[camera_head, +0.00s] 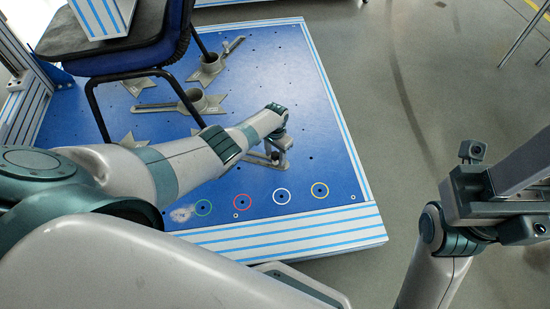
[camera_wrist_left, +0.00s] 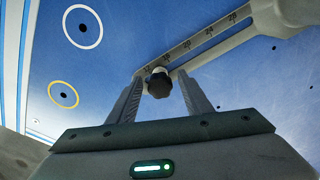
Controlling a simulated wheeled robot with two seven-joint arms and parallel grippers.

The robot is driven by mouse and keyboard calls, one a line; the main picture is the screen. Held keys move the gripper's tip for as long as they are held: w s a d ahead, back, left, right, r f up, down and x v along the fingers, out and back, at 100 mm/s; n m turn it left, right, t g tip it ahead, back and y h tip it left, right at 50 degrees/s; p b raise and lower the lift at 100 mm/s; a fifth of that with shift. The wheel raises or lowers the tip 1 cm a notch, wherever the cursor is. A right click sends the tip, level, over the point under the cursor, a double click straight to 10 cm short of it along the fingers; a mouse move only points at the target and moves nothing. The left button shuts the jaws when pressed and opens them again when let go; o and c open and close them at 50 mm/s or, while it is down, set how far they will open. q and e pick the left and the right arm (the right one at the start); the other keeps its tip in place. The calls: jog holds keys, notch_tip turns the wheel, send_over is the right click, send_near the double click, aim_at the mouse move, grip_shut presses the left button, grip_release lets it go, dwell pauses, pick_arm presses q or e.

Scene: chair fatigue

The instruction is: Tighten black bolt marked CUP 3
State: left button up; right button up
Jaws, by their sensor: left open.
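A black knob-headed bolt (camera_wrist_left: 158,82) sits on a grey slotted arm (camera_wrist_left: 210,48) with a number scale, in the left wrist view. My left gripper (camera_wrist_left: 160,88) is open, with one finger on each side of the bolt head; I cannot tell whether they touch it. In the head view my left gripper (camera_head: 274,156) is low over the blue platform (camera_head: 300,95), and the bolt is hidden there. No CUP 3 marking is readable.
Other grey cup fixtures (camera_head: 193,100) lie on the platform near a blue chair (camera_head: 125,55) with black legs. Coloured rings, including a white one (camera_head: 282,197) and a yellow one (camera_head: 320,190), mark holes near the front edge.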

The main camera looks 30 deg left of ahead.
dwell(0.3)
pick_arm(q)
jog(key=n, duration=0.2)
jog(key=shift+n+p, duration=0.3)
jog(key=shift+n, duration=0.7)
jog(key=shift+n, duration=0.3)
jog(key=n, duration=0.3)
jog(key=shift+p, duration=0.3)
grip_shut()
jog(key=shift+m, duration=1.8)
